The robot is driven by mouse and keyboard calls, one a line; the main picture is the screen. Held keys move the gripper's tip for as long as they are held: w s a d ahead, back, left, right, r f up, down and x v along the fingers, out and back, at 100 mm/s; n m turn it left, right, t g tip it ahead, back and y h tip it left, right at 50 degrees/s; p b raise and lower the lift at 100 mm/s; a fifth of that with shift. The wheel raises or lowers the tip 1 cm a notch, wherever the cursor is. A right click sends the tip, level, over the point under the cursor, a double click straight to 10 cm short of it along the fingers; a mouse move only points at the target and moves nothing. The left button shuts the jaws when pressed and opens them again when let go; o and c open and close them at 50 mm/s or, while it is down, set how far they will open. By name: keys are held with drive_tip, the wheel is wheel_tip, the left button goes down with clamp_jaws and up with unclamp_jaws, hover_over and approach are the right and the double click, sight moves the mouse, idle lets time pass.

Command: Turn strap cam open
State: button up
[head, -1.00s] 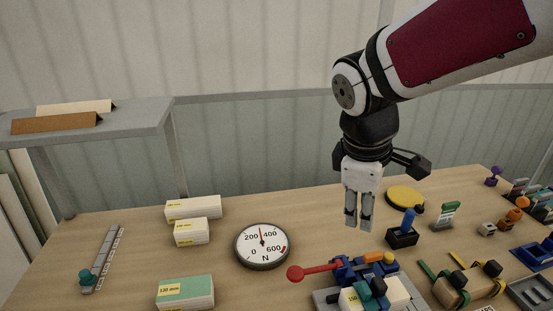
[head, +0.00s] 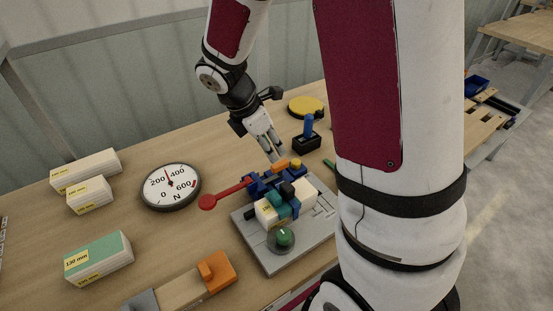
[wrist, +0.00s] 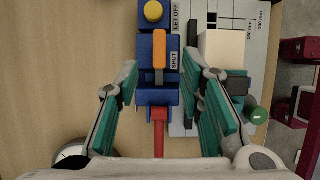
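The strap cam, an orange lever (wrist: 159,52), sits on a blue block (wrist: 145,48) between my fingers in the wrist view. It lies beside the label SHUT, with LET OFF printed farther up. In the head view the orange lever (head: 281,164) is just below my fingertips. My gripper (head: 274,157) points down at it. In the wrist view my gripper (wrist: 160,70) is open, its green-padded fingers on either side of the lever with gaps. I cannot tell whether the tips touch the block.
A red-knobbed lever (head: 208,202) sticks out left of the blue block. A yellow button (wrist: 153,11) is beyond the orange lever. A cream block (wrist: 222,50) with straps stands close on the right, on a grey plate (head: 272,257). A dial (head: 170,187) stands left.

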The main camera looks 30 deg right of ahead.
sight(280, 163)
drive_tip(key=x, duration=0.7)
drive_tip(key=shift+d+f+b, duration=0.1)
drive_tip(key=shift+f+b, duration=0.1)
drive_tip(key=shift+b, duration=0.2)
clamp_jaws()
